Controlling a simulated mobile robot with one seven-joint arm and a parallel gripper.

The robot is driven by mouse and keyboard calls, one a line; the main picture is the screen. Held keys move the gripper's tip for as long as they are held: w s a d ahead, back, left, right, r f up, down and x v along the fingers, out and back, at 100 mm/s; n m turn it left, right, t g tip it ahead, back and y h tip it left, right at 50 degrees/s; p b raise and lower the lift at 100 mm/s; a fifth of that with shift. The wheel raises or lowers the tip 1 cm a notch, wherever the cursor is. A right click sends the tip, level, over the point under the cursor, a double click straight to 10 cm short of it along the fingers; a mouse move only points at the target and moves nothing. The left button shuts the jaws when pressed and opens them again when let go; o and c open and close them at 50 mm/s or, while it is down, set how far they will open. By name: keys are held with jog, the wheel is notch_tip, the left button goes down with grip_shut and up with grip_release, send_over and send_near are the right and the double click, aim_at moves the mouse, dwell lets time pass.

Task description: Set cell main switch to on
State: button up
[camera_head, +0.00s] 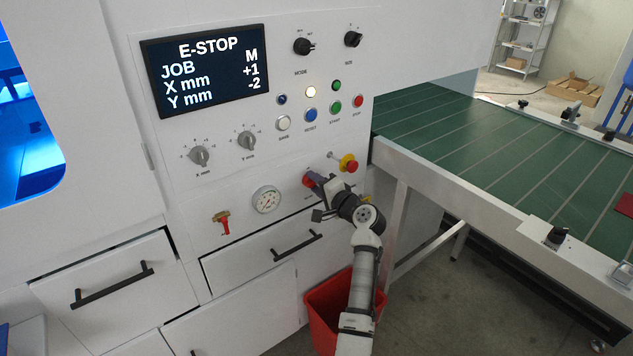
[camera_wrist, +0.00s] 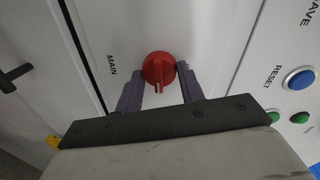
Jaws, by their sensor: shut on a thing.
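The main switch is a red rotary knob (camera_wrist: 158,70) beside the printed word MAIN in the wrist view. My gripper (camera_wrist: 160,78) has one finger on each side of the knob and is shut on it. In the head view my gripper (camera_head: 318,185) is at the lower right of the control panel, and the red switch (camera_head: 308,181) is partly hidden behind it. The knob's on and off marks cannot be read. The display (camera_head: 207,76) reads E-STOP, JOB M, X mm +1, Y mm -2.
A red emergency-stop button on yellow (camera_head: 349,162) is close to the right of my gripper. A gauge (camera_head: 267,199) and a red-handled valve (camera_head: 222,223) are to the left. A red bin (camera_head: 318,306) stands below my arm. A green conveyor (camera_head: 500,140) is at right.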

jog(key=shift+d, duration=0.1)
dwell(0.3)
jog(key=o, duration=1)
jog(key=b+v, duration=0.2)
jog(key=v, duration=1.1)
jog(key=shift+s+d+b, duration=0.2)
jog(key=shift+s+b, duration=0.1)
jog(key=shift+b, duration=0.1)
